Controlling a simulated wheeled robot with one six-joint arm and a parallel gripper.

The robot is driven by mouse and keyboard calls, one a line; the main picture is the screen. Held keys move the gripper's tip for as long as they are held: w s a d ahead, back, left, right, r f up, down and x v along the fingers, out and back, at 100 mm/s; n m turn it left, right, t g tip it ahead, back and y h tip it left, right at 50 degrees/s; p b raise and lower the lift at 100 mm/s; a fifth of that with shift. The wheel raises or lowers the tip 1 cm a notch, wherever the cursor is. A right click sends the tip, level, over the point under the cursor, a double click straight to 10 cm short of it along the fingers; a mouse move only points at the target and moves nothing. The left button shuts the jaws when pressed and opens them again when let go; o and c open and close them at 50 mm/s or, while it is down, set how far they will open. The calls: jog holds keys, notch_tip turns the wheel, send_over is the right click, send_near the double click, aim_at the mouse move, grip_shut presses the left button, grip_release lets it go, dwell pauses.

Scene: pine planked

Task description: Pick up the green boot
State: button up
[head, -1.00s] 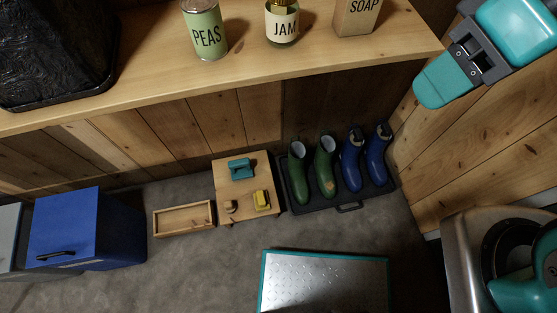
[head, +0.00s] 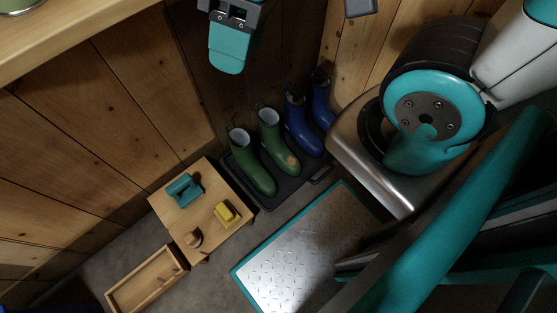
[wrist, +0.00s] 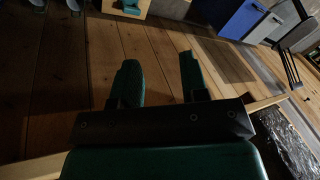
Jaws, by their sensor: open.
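Two green boots stand side by side on a dark tray (head: 291,191) on the floor, against the plank wall in the head view. The left green boot (head: 252,166) is plain. The right green boot (head: 275,140) has a tan patch near its toe. My gripper (wrist: 159,84) is open and empty in the wrist view, its two teal fingers apart, with plank wall behind them. It is away from the boots. Dark rounded shapes at the wrist view's top left are cut off, and I cannot tell whether they are boots.
Blue boots (head: 302,124) stand right of the green ones on the tray. A low wooden stand (head: 209,211) holds a teal block and a yellow block. A wooden box (head: 125,288) lies at lower left. A teal-edged metal plate (head: 292,258) lies in front. A counter (head: 70,32) overhangs upper left.

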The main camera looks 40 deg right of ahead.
notch_tip(320, 180, down, 17)
jog(key=w+m+b, duration=0.2)
jog(key=b, duration=1.1)
jog(key=m+h+b, duration=0.4)
jog(key=m+b, duration=1.5)
jog(key=m, duration=0.8)
send_over(274, 127)
notch_tip(274, 127, down, 41)
jog(key=f+b, duration=0.1)
jog(key=f, duration=0.1)
jog(key=f+b, duration=0.1)
jog(key=f, duration=0.1)
jog(key=f+b, duration=0.2)
jog(key=shift+w+d+f, duration=0.1)
jog(key=shift+w+f, duration=0.15)
jog(key=shift+f, duration=0.05)
jog(key=shift+r, duration=0.1)
jog(key=shift+c, duration=0.3)
grip_shut()
